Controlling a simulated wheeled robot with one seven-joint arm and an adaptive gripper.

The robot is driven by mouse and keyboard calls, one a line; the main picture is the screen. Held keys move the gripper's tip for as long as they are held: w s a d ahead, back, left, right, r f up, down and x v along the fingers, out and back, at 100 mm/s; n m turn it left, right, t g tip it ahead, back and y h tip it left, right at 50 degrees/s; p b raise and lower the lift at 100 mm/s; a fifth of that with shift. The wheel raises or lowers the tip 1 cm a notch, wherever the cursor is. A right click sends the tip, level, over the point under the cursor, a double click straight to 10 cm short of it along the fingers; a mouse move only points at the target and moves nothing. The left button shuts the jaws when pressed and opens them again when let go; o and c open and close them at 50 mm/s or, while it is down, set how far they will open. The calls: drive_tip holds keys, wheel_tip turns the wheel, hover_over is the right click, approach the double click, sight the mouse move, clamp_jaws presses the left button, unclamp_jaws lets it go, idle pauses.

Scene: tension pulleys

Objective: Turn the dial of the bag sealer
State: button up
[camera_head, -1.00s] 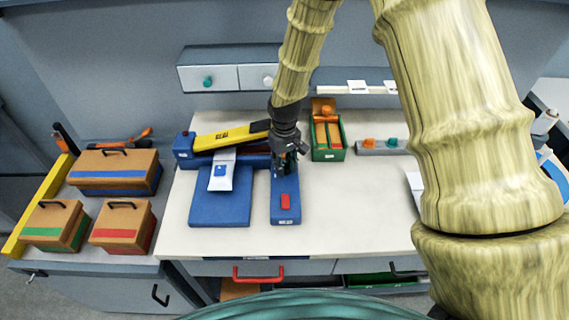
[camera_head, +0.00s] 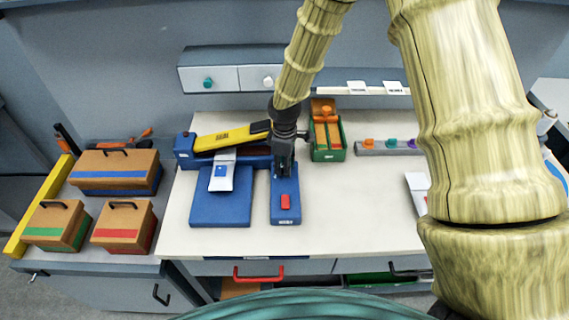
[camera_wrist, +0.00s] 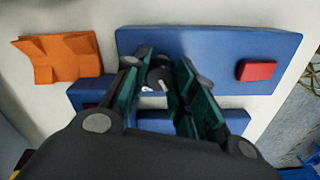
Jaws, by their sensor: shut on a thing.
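The blue bag sealer (camera_head: 285,214) stands on the white table, with a red button (camera_head: 285,201) at the near end of its right block. The block and button also show in the wrist view, the button (camera_wrist: 256,70) to the right. My gripper (camera_head: 283,165) points down over the far part of this block. In the wrist view, my gripper (camera_wrist: 160,72) has its two green-edged fingers on either side of the dark round dial (camera_wrist: 160,79), shut on it. A small white mark shows on the dial. In the head view the dial is hidden by my gripper.
A yellow lever arm (camera_head: 222,138) and a white bag (camera_head: 222,171) are on the sealer's left part. A green box with orange pieces (camera_head: 328,135) stands close behind on the right. The table front-right of the sealer is clear.

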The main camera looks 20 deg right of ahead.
drive_tip(key=shift+n, duration=0.3)
drive_tip(key=o, duration=1.1)
drive_tip(key=shift+c, duration=0.2)
drive_tip(key=shift+r, duration=0.15)
wheel_tip(320, 180, up, 12)
idle(0.4)
